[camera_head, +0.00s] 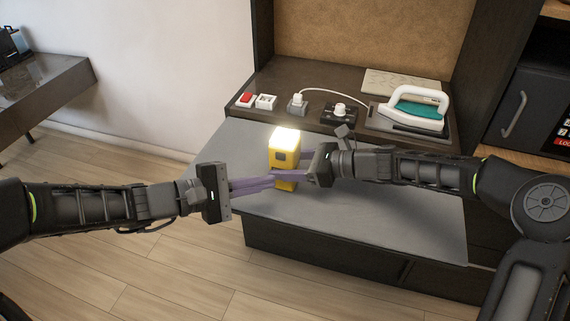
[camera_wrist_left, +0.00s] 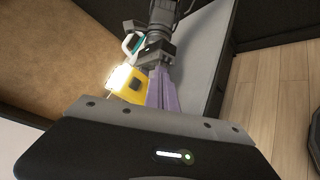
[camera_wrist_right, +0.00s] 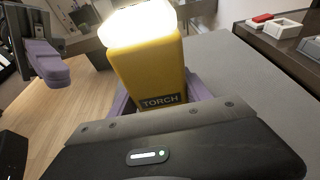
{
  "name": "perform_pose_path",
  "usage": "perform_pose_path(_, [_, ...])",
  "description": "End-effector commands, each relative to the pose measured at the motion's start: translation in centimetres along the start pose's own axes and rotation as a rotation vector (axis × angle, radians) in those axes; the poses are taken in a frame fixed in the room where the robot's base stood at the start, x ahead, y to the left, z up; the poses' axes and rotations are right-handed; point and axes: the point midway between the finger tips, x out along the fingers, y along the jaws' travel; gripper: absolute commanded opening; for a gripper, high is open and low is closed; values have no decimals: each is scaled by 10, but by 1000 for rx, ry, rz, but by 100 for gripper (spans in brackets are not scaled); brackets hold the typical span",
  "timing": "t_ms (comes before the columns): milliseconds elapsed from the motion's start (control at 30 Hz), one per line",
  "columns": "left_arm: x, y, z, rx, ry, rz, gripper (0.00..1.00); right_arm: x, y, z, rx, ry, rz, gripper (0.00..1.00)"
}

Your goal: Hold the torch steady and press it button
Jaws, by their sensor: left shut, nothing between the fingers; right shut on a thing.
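The yellow torch (camera_head: 284,147) stands upright on the grey surface, its top glowing white. Its "TORCH" label faces the camera in the right wrist view (camera_wrist_right: 160,75). It also shows in the left wrist view (camera_wrist_left: 128,86), with a dark patch on its side. My right gripper (camera_head: 292,174) is shut on the torch's lower body from the right. My left gripper (camera_head: 272,181) is shut and empty, its purple fingertips close to the torch's near left side. I cannot tell whether they touch it. The button is not clearly visible.
The grey tabletop (camera_head: 400,208) is mostly clear in front and to the right.

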Motion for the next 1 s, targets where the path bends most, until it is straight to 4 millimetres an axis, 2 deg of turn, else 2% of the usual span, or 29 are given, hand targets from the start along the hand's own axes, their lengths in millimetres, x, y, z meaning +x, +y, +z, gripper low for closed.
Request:
perform_pose_path(167, [-9, -7, 7, 1, 0, 0, 0, 0, 0, 0, 0, 0, 0, 4])
perform_pose_path(433, [-10, -7, 8, 1, 0, 0, 0, 0, 0, 0, 0, 0, 0, 4])
perform_pose_path(467, [-10, -7, 8, 1, 0, 0, 0, 0, 0, 0, 0, 0, 0, 59])
perform_pose_path(733, [-10, -7, 7, 1, 0, 0, 0, 0, 0, 0, 0, 0, 0, 81])
perform_pose_path(1000, [-10, -7, 7, 1, 0, 0, 0, 0, 0, 0, 0, 0, 0, 82])
